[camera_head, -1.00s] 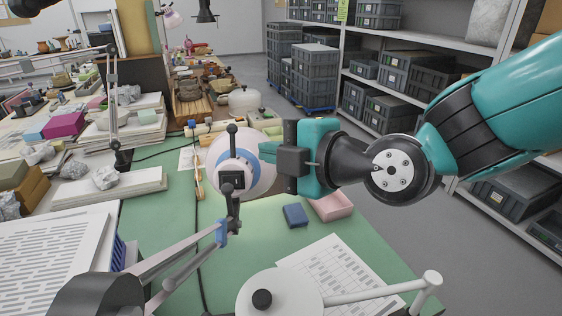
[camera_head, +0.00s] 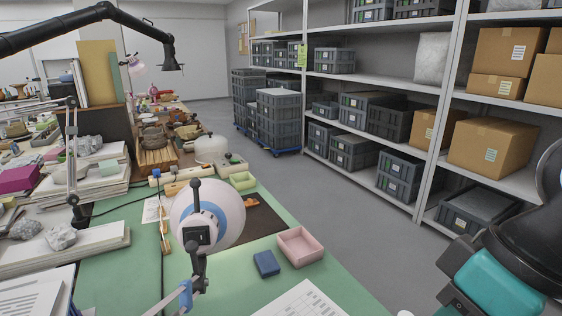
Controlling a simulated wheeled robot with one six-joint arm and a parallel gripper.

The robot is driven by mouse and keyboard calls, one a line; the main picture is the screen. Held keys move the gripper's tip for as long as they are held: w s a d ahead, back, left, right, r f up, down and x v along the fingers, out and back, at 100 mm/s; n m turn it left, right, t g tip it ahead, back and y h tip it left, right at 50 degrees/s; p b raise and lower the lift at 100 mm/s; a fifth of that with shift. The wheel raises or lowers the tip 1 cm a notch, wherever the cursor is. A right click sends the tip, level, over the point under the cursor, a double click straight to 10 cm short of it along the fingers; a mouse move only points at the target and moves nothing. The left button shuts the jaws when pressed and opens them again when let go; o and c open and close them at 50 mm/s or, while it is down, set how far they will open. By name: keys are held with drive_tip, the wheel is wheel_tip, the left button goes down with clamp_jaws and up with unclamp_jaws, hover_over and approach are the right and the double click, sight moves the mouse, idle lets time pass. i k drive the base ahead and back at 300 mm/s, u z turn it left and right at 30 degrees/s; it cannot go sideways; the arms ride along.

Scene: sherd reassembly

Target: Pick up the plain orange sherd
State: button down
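I cannot make out the plain orange sherd for certain. A small orange-brown patch shows on a dark mat (camera_head: 264,222) behind the round lamp head, too small to identify. The lamp head (camera_head: 222,208) hides part of the mat and the bench there. My teal and black arm end is at the lower right, over the floor side and well away from the mat. It is cut off by the picture edge, and its fingertips do not show, so I cannot see whether my gripper is open or shut.
A pink tray (camera_head: 300,247) and a dark blue block (camera_head: 266,263) lie on the green bench top (camera_head: 335,283). A printed sheet (camera_head: 302,302) lies in front. Shelving with grey crates (camera_head: 400,178) and cardboard boxes (camera_head: 490,148) stands right, beyond open grey floor (camera_head: 345,215).

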sight(251, 203)
drive_tip(key=z, duration=1.5)
drive_tip(key=i, duration=3)
drive_tip(key=u, duration=3.6)
drive_tip(key=i, duration=0.45)
drive_tip(key=z, duration=0.05)
